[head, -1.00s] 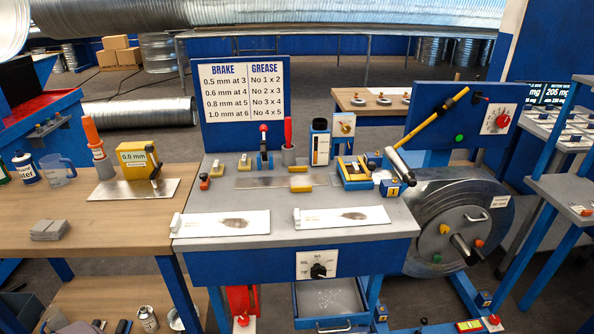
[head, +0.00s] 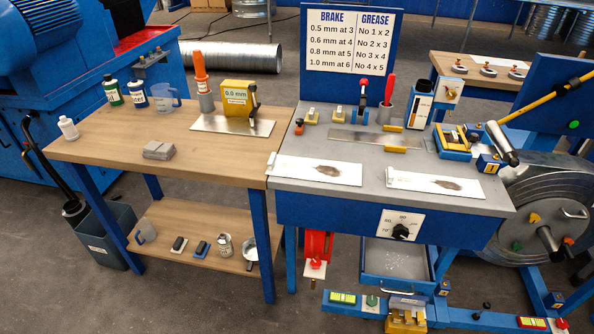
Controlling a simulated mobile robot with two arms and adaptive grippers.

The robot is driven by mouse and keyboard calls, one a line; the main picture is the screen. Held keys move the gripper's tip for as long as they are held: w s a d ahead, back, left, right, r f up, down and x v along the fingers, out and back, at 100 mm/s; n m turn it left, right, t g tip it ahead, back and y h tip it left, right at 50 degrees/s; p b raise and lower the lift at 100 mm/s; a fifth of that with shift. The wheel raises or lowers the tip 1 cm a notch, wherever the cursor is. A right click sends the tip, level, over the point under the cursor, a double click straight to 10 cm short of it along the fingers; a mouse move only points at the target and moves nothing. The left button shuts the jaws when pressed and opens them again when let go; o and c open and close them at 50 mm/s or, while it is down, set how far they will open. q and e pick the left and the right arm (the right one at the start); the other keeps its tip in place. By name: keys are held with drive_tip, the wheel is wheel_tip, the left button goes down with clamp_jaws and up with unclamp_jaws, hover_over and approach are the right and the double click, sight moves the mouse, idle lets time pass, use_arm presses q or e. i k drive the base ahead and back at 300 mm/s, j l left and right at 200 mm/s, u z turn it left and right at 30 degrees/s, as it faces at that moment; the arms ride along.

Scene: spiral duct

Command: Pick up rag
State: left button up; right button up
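The rag, a grey folded cloth (head: 158,150), lies flat on the wooden table (head: 100,128) in the head view, left of centre and near the table's front edge. Nothing covers it. Neither of my grippers shows in the view.
A white bottle (head: 68,128), a green bottle (head: 113,92) and a clear jug (head: 166,98) stand left and behind the rag. A gauge with a yellow body (head: 237,98) stands on a metal plate to its right. The grey workbench (head: 300,200) adjoins the table.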

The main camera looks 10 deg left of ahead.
sight(153, 150)
drive_tip(key=u, duration=1.25)
drive_tip(key=z, duration=1.45)
drive_tip(key=u, duration=1.45)
drive_tip(key=i+l+z, duration=0.1)
drive_tip(key=i, duration=0.05)
